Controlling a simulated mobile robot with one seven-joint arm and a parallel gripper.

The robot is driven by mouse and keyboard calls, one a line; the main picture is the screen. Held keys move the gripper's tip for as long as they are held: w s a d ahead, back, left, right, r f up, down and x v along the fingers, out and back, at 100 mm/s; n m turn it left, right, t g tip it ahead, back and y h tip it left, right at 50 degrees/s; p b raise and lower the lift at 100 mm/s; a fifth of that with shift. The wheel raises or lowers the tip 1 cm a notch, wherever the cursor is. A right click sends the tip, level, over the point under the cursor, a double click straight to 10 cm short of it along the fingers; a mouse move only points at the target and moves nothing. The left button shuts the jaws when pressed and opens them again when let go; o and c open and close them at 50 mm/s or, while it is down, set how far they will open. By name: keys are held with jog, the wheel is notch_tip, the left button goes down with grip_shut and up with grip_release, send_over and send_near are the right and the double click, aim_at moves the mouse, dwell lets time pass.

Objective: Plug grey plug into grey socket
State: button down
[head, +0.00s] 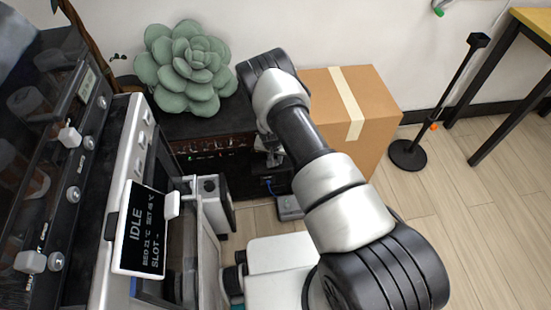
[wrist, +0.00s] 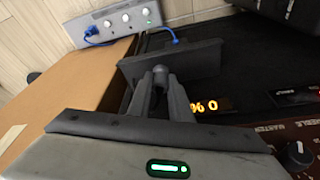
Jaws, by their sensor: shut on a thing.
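My gripper (wrist: 160,98) is shut on a small grey rounded piece (wrist: 161,73), which looks like the grey plug; the fingers cover most of it. It is right at a dark grey flat-sided block (wrist: 196,57) in the wrist view. I cannot tell whether the plug touches that block or is seated in it. No grey socket opening can be made out; the fingers and plug may cover it. In the head view my gripper (head: 270,151) is partly hidden by my arm, low beside the dark equipment.
A blue plug with a blue cable (wrist: 174,39) sits at the block's far edge. A light grey box with knobs (wrist: 114,22) has another blue connector. A cardboard box (head: 377,108) stands close right of my arm. A succulent (head: 188,68) sits on the dark equipment (head: 210,127).

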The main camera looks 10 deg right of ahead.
aim_at(276, 159)
jog(key=v, duration=0.2)
jog(key=p+v, duration=0.1)
jog(key=v, duration=0.1)
jog(key=p+v, duration=0.1)
jog(key=v, duration=0.1)
jog(key=shift+w+d+r, duration=0.2)
jog(key=shift+w+d, duration=0.1)
jog(key=shift+w, duration=0.05)
jog(key=s+p, duration=0.3)
jog(key=s, duration=1.6)
jog(key=shift+w+f, duration=0.1)
jog(key=w+r+n, duration=0.1)
jog(key=w+r, duration=0.2)
jog(key=r, duration=0.3)
jog(key=w+a+r, duration=0.1)
jog(key=w+r, duration=0.2)
jog(key=r, duration=0.4)
jog(key=w+r+n, duration=0.1)
jog(key=w+r, duration=0.3)
jog(key=r, duration=0.2)
jog(key=s+d+r+n, duration=0.1)
jog(key=d+r, duration=0.1)
jog(key=r, duration=1)
jog(key=s+d+r+n+y, duration=0.1)
jog(key=s+d+r, duration=0.1)
jog(key=r, duration=1.1)
jog(key=shift+s+n, duration=0.2)
jog(key=shift+n, duration=0.1)
